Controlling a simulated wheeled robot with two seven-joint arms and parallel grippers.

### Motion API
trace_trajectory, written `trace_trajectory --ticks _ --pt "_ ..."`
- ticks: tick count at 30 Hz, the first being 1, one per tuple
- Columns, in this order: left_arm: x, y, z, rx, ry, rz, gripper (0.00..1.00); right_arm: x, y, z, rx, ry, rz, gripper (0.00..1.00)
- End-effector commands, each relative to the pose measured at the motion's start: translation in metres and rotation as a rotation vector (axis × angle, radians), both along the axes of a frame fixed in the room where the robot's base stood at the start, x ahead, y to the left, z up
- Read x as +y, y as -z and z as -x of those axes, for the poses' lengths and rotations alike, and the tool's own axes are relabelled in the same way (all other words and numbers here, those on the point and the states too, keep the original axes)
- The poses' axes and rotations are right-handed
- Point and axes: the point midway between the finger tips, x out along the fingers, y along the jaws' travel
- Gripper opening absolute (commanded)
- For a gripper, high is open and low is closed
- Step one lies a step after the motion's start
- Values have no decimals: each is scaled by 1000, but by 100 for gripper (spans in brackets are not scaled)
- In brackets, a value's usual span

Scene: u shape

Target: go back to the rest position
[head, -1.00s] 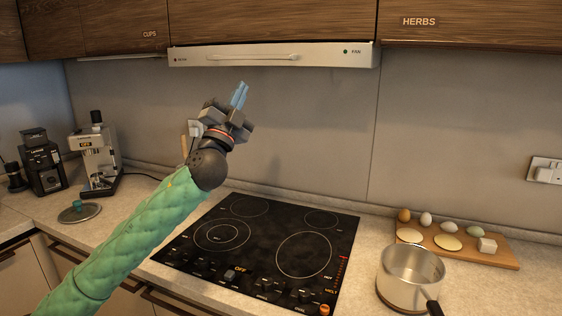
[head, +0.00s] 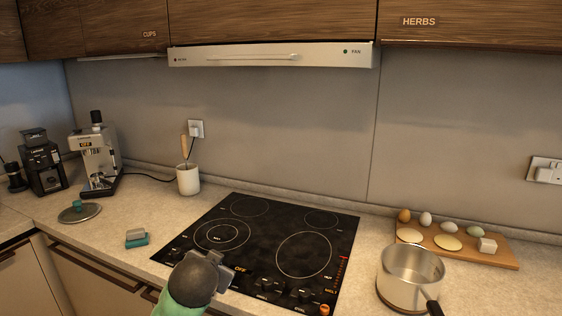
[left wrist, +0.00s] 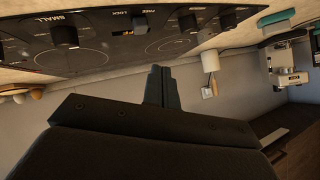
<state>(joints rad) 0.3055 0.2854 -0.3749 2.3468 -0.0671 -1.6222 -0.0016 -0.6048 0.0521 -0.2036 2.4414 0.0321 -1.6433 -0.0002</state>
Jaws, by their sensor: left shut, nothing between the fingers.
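My left arm, in a green quilted sleeve, comes in at the bottom of the head view. Its dark wrist and gripper (head: 222,268) show over the front left edge of the black cooktop. The fingers cannot be made out clearly there. In the left wrist view the two dark fingers of my left gripper (left wrist: 159,72) are together, with nothing between them. That view is turned over, with the cooktop knobs (left wrist: 64,36) along its top. My right gripper is not in view.
The cooktop (head: 260,232) lies under and beyond my gripper. A steel pot (head: 411,270) stands at its right, near a board (head: 500,258) with eggs. A sponge (head: 136,238), a lid (head: 80,212), a white crock (head: 188,180) and a coffee machine (head: 96,158) stand to the left.

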Motion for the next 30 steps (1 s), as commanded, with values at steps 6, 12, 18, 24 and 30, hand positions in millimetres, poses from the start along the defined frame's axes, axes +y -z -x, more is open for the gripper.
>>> trace_trajectory --ticks 6,12,18,24,30 --pt "-8 66 50 152 19 100 0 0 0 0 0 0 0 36" --pt "-10 117 95 260 12 174 0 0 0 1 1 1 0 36" --pt "-8 167 143 368 -22 226 0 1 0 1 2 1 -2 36" --pt "-7 216 195 485 -62 266 0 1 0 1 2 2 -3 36" --pt "-9 265 254 614 -100 295 0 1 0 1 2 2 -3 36"
